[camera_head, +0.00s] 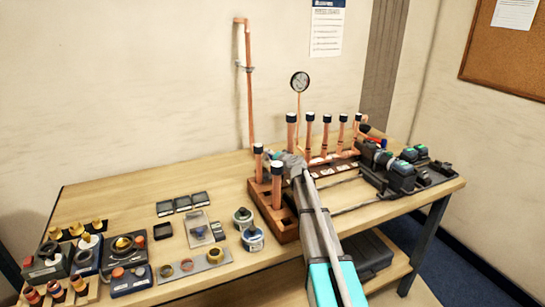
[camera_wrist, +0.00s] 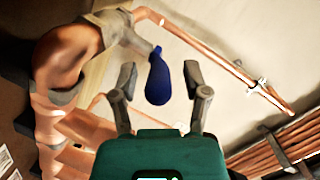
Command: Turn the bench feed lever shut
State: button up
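The feed lever is a blue, paddle-shaped handle (camera_wrist: 158,82) in the middle of the wrist view. A grey stem joins it to a valve body on a thick copper pipe (camera_wrist: 68,55) at left. My gripper (camera_wrist: 159,82) is open, with one dark finger on each side of the blue handle. Gaps show between the handle and both fingers, so they do not appear to touch it. In the head view my arm reaches over the bench to the pipe rack, and the fingers and lever cannot be made out there.
Upright capped copper pipes (camera_head: 311,130) stand around my wrist on a brown rack (camera_head: 283,228). A pressure gauge (camera_head: 299,82) stands behind. Dark tools and fittings (camera_head: 403,175) crowd the right; tins, tape rings and boxes lie left. Bare bench (camera_head: 125,197) shows at back left.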

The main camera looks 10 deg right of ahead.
jog(key=shift+c, duration=0.2)
jog(key=shift+s, duration=0.15)
jog(key=c, duration=0.4)
jog(key=shift+s+d+f+y, duration=0.15)
jog(key=shift+s+y, duration=0.15)
jog(key=shift+s, duration=0.3)
grip_shut()
jog(key=s+d+r+n+g+y, duration=0.1)
jog(key=s+y, duration=0.3)
jog(key=s, duration=0.6)
jog(key=s+d+r+n+g+y, duration=0.1)
jog(key=s+g+y, duration=0.3)
jog(key=s, duration=0.5)
jog(key=shift+s+d+r+n+g+p, duration=0.15)
jog(key=shift+s+d+n+g+p, duration=0.15)
jog(key=shift+s+n, duration=0.1)
